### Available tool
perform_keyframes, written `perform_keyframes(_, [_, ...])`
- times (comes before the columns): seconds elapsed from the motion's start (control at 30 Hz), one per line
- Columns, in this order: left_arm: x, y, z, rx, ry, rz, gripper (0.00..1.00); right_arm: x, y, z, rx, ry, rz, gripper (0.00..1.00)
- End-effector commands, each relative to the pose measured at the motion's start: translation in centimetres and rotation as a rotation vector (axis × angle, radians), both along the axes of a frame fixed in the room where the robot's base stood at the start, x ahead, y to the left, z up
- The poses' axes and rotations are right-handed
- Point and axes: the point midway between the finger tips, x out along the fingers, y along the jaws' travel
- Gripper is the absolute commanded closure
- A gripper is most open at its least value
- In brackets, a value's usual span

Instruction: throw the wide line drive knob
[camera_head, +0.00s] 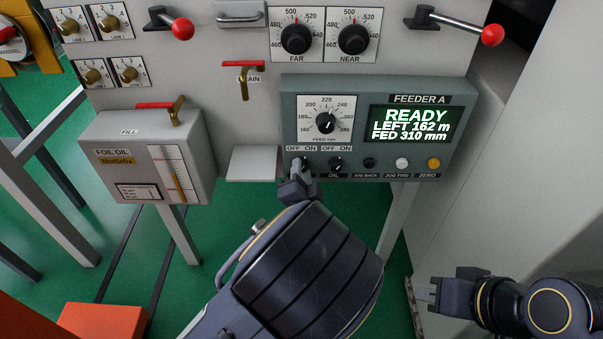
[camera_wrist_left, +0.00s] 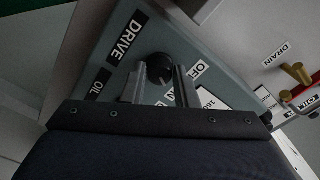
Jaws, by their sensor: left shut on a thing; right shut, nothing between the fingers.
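The drive knob (camera_wrist_left: 160,68) is a round black knob beside the DRIVE label in the left wrist view. It sits between the two fingers of my left gripper (camera_wrist_left: 155,88), which is shut on it. In the head view my left gripper (camera_head: 300,172) reaches up to the lower left of the grey FEEDER A panel (camera_head: 375,87), under the left OFF/ON label, and covers most of the knob there. The knob's exact pointing is hard to tell. My right gripper (camera_head: 426,293) is shut and empty at the lower right, away from the panel.
The oil knob (camera_head: 335,164) is close on the right of my left gripper, followed by black, white and orange buttons. A feed dial (camera_head: 326,122) and a screen (camera_head: 408,126) reading READY are above. A foil oil box (camera_head: 137,155) stands left; a small grey shelf (camera_head: 254,165) lies between.

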Motion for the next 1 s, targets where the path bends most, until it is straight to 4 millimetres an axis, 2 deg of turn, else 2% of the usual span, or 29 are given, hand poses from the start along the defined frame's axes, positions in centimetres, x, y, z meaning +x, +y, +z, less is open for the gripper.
perform_keyframes(0.27, [0.0,0.0,-0.3,-0.178,0.001,0.0,0.96,0.0,0.0,-1.2,0.0,0.0,0.0,1.0])
perform_keyframes(1.0, [0.0,0.0,-0.3,-0.832,-0.001,0.0,0.96,0.0,0.0,-5.4,0.0,0.0,0.0,1.0])
